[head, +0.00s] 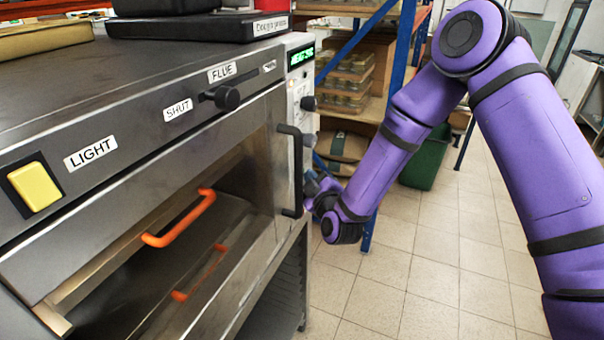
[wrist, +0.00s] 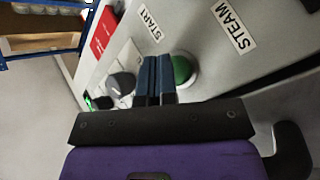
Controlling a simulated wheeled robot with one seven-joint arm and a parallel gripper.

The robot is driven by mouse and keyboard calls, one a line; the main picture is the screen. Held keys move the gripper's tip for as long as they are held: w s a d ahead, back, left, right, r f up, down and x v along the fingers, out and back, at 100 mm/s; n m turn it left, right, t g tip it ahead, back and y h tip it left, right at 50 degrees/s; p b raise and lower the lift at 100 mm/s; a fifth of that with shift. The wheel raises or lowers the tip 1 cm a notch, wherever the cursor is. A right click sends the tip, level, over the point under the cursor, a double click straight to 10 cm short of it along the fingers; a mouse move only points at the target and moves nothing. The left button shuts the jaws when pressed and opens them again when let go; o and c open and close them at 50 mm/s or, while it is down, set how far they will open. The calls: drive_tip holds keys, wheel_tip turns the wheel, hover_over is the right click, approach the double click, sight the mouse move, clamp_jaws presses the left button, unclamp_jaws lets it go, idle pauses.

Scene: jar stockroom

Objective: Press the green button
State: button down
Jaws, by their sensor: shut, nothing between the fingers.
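The round green button (wrist: 182,69) sits on the oven's light grey control panel (wrist: 208,55) in the wrist view, between the START label and the STEAM label. My gripper (wrist: 156,60) is shut and empty. Its dark blue fingertips are just left of the button in that view and overlap its left edge. I cannot tell whether they touch it. In the head view my gripper (head: 320,186) is by the oven's right front corner, partly hidden behind the black door handle. The green button does not show in the head view.
A grey knob (wrist: 121,84) is left of my fingers, with a red label (wrist: 103,34) above it. The oven (head: 150,90) has a yellow LIGHT switch (head: 35,187), a FLUE slider and a black handle (head: 297,172).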

drive_tip(key=shift+s+f, duration=0.1)
drive_tip(key=shift+s, duration=0.25)
drive_tip(key=shift+d, duration=0.15)
drive_tip(key=shift+s+d, duration=0.25)
drive_tip(key=shift+d, duration=0.6)
drive_tip(key=shift+s+d, duration=0.25)
drive_tip(key=shift+d, duration=0.55)
drive_tip(key=shift+s+d, duration=0.25)
drive_tip(key=shift+d, duration=0.6)
